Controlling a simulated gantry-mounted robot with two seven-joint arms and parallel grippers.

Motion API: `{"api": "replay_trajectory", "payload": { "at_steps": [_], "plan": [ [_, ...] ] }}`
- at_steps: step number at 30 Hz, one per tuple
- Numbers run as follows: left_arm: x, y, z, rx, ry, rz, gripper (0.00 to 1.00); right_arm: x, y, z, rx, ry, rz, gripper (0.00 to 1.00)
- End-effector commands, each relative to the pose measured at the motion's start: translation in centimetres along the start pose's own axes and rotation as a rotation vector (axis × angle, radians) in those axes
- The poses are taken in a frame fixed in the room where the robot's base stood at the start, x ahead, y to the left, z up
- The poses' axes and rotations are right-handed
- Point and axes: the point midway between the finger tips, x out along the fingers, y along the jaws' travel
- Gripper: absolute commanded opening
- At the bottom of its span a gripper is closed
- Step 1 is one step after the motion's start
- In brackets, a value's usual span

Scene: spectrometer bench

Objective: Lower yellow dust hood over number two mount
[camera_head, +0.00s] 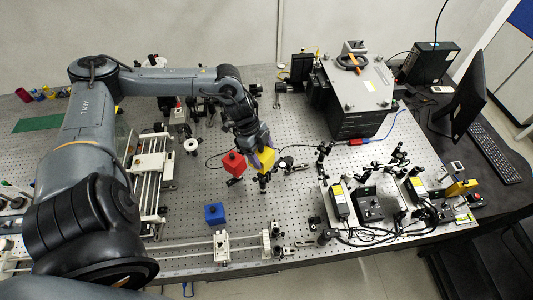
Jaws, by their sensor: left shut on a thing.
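The yellow dust hood (267,156) is a small yellow box near the middle of the optical table. My left gripper (257,158) comes down from above and is shut on it, hiding part of it. Small dark mount hardware (263,181) shows just below the yellow hood; I cannot tell whether they touch. No number is readable, so I cannot tell which mount is number two. A red hood (233,163) is just left of the yellow one, with dark hardware under it. A blue hood (214,213) is nearer the front. My right gripper is not in view.
A rail assembly (152,170) stands left of the hoods. A large grey instrument box (358,98) stands at the back right. Several optics and cables crowd the right front (372,204). Bare perforated table (275,215) lies right of the blue hood.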

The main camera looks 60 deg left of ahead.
Motion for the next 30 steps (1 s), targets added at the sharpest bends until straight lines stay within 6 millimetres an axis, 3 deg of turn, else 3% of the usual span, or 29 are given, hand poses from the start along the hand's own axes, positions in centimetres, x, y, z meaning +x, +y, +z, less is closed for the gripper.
{"api": "replay_trajectory", "payload": {
  "at_steps": [14,30],
  "plan": [
    [-0.1,0.0,0.0,0.009,-0.002,0.009,0.43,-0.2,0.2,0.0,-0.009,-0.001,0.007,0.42],
    [3.2,0.0,1.4,0.010,-0.003,0.010,0.42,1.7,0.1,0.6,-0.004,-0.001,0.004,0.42]
  ]
}}
